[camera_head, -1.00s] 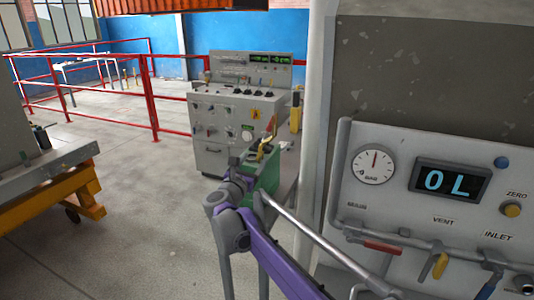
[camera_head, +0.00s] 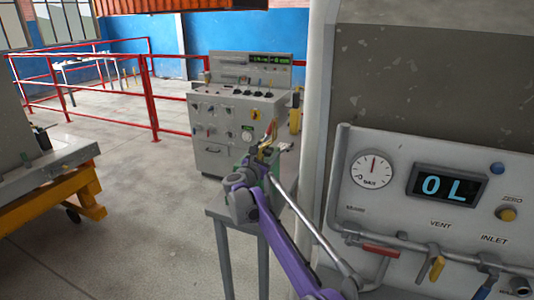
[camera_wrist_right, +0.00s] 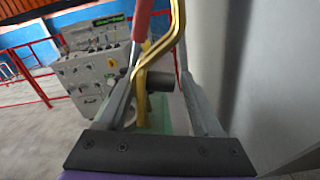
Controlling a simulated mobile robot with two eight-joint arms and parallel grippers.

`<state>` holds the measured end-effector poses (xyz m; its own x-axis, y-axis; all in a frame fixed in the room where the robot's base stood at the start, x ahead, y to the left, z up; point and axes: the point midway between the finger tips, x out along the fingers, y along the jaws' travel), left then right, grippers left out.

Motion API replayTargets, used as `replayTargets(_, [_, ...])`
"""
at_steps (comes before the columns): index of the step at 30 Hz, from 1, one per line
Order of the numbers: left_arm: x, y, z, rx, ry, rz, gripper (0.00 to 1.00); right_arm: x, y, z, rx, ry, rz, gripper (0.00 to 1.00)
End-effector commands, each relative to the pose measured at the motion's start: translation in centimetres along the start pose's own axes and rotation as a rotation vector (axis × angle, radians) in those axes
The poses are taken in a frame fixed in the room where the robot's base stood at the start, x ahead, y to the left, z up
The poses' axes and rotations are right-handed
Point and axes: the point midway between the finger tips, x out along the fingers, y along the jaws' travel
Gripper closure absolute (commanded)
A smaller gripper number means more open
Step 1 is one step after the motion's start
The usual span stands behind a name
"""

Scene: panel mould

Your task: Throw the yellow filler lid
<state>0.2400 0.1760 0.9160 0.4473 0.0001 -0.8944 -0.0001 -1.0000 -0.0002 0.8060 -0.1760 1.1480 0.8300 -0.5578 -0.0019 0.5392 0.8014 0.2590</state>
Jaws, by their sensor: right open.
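A bent yellow bar (camera_wrist_right: 160,60), which seems to be the yellow filler lid, stands up between the fingers of my right gripper (camera_wrist_right: 163,72) in the right wrist view. I cannot tell whether either finger touches it. The gripper is open. Beside the bar is a red handle (camera_wrist_right: 142,18), and behind it a dark round part (camera_wrist_right: 159,79) and a green body (camera_wrist_right: 155,118). In the head view my right gripper (camera_head: 270,150) is small, over the green body (camera_head: 239,172), which it mostly hides. My left gripper is not in view.
A grey stand (camera_head: 220,213) is under the green body. A grey control panel (camera_head: 390,205) with a gauge, a display and several handles is close at right. A grey console (camera_head: 225,165) stands behind. A yellow-framed cart (camera_head: 45,208) is at left. The floor between is clear.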

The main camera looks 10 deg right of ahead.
Motion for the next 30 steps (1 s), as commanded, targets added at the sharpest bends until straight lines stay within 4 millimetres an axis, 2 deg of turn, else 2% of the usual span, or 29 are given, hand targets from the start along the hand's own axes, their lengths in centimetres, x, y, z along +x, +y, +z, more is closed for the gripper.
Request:
replayTargets(6, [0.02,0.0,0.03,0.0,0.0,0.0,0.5,0.01,0.0,-0.04,0.0,0.0,0.0,0.32])
replayTargets(15, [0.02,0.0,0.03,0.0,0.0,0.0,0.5,0.01,-0.04,-0.05,0.0,0.0,-0.001,0.86])
replayTargets(18, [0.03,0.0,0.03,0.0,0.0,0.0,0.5,0.03,-0.08,-0.05,0.0,0.0,-0.002,1.0])
replayTargets(30, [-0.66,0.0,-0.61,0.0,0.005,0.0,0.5,0.12,0.18,0.28,-0.078,-0.002,-0.005,1.0])
